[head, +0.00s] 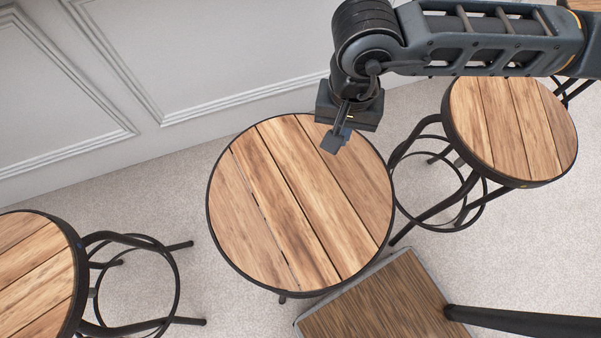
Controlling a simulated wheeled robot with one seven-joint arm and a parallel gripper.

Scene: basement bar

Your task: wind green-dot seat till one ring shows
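Three round wooden stool seats with dark rims show clearly. The middle seat (270,215) is nearest my gripper, another seat (515,125) is at the right, and a third seat (30,275) is cut off at the left edge. I see no green dot on any of them, so I cannot tell which is the green-dot seat. The post under the middle seat and any rings on it are hidden. My gripper (336,142) points down over the far edge of the middle seat. Its fingers overlap in this view, and I cannot tell whether it touches the seat.
A white panelled wall (200,50) runs behind the stools. Black legs and foot rings (170,290) stick out beside the left and right seats. A brown wooden surface with a pale edge (375,305) lies close in front of the middle seat. Carpet shows between the stools.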

